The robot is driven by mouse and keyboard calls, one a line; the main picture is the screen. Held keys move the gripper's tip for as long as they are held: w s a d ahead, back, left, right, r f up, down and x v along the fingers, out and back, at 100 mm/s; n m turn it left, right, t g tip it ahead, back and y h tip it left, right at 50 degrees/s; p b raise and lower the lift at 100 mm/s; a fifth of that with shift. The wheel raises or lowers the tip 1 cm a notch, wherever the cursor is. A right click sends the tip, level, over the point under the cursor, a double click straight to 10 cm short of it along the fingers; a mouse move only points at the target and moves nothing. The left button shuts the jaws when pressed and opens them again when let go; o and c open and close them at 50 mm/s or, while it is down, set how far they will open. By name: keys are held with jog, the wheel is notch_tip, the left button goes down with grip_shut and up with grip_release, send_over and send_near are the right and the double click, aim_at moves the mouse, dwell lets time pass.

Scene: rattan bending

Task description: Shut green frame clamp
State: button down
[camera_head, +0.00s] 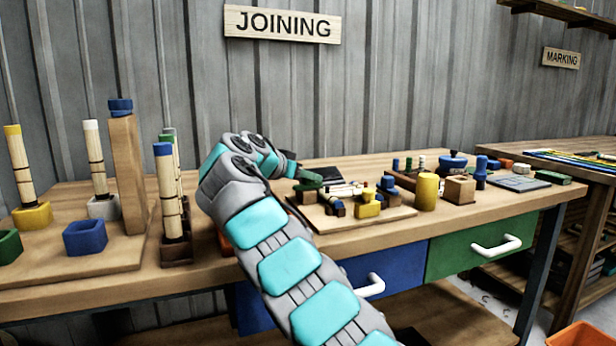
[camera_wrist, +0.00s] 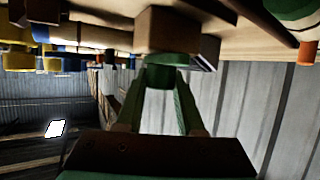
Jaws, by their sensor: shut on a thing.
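The green frame clamp (camera_head: 308,181) is at the left end of a small board on the workbench, with a brown block under its green part. My gripper (camera_head: 293,169) is at its far left side, partly hidden behind my own wrist. In the wrist view my gripper (camera_wrist: 161,85) has its two fingers closed on the clamp's green part (camera_wrist: 162,75). The brown wooden block (camera_wrist: 178,32) of the clamp is just beyond the fingertips. How far the clamp is shut cannot be told from these views.
A yellow clamp (camera_head: 367,205) and a blue clamp (camera_head: 388,184) stand on the same board (camera_head: 398,213), right of the green one. A yellow cylinder (camera_head: 427,191) stands further right. Upright rattan poles (camera_head: 168,190) in coloured holders and a tall wooden post (camera_head: 128,173) stand at left.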

jog(key=c, duration=0.5)
grip_release()
jog(key=shift+r, duration=0.15)
jog(key=shift+a+r, duration=0.15)
jog(key=shift+r, duration=1.4)
jog(key=shift+s+d, duration=0.1)
jog(key=shift+d, duration=0.1)
jog(key=shift+s+d+r+b, duration=0.3)
jog(key=shift+s+b, duration=1.35)
jog(key=shift+s, duration=0.95)
jog(key=shift+s+d+r+b, duration=0.3)
jog(key=shift+s+b, duration=1.3)
jog(key=shift+s, duration=1)
jog(key=shift+s+d+r+b, duration=0.2)
jog(key=shift+s+d+b, duration=0.15)
jog(key=shift+s+b, duration=1.8)
jog(key=shift+s+p, duration=0.45)
jog(key=shift+p, duration=0.05)
